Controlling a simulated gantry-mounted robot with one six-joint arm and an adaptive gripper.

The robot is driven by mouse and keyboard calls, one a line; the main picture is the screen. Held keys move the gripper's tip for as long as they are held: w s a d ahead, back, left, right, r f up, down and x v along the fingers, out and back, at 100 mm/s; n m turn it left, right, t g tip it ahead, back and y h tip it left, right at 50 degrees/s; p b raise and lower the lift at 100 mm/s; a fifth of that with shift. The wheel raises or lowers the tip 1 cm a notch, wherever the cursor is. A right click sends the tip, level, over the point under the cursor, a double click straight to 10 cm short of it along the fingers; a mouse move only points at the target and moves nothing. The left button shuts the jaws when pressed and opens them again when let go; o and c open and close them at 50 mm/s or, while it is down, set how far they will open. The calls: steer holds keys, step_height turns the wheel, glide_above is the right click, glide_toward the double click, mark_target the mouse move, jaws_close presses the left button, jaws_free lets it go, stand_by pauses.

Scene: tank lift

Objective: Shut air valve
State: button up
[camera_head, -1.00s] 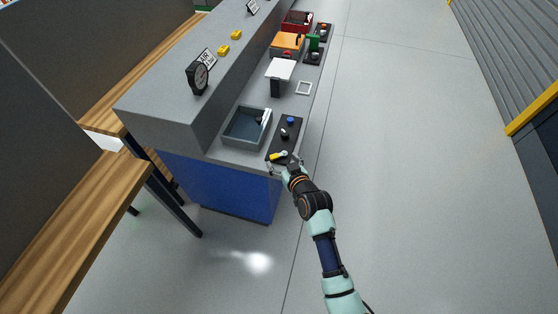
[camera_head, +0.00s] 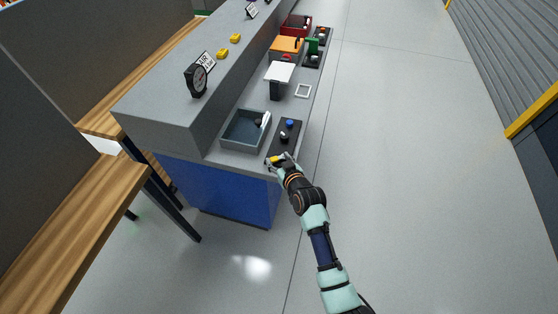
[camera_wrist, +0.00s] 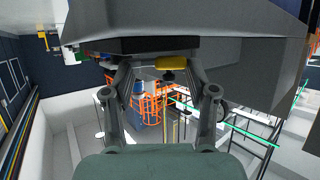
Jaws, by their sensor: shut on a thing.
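The yellow valve handle (camera_head: 276,159) is at the near end of a black panel (camera_head: 272,151) on the counter edge. In the wrist view the yellow handle (camera_wrist: 171,63) lies between my fingertips, close to the right one. My gripper (camera_head: 279,161) is shut on the handle and hides part of it; both fingers of my gripper (camera_wrist: 160,72) show in the wrist view. A round black gauge (camera_head: 197,80) stands on the upper ledge, with an AIR sign (camera_head: 208,60) behind it.
The black panel also bears a blue knob (camera_head: 290,123) and a dark knob (camera_head: 284,134). A grey tray (camera_head: 228,147) with a dark and white item stands left of the panel. Further back are a white-topped stand (camera_head: 280,72), an orange box (camera_head: 286,45) and a red crate (camera_head: 296,22). The floor to the right is clear.

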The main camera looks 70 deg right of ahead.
steer(key=shift+w+r+p, duration=0.1)
steer(key=shift+p, duration=0.35)
steer(key=shift+w+m+g+h+p, duration=0.2)
steer(key=shift+m+g+h+p, duration=0.3)
steer(key=shift+m+g, duration=0.15)
steer(key=shift+w+f+m+g+h+b, duration=0.25)
steer(key=shift+f+m+g+h+b, duration=0.15)
steer(key=shift+m+g+h+b, duration=0.35)
steer(key=m+g+b, duration=0.1)
steer(key=b, duration=0.1)
steer(key=m+g+h+b, duration=0.1)
steer(key=b, duration=0.2)
steer(key=shift+w+d+f, duration=0.15)
steer(key=shift+w+d, duration=0.05)
steer(key=shift+w, duration=0.1)
steer(key=m+g+b, duration=0.2)
steer(key=g+b, duration=0.1)
steer(key=b, duration=0.1)
steer(key=shift+w+d+r+m, duration=0.2)
steer(key=shift+r+m, duration=0.05)
steer(key=shift+m, duration=0.15)
steer(key=shift+h, duration=0.25)
steer(key=o, duration=1.2)
steer(key=shift+r, duration=0.1)
steer(key=shift+c, duration=0.2)
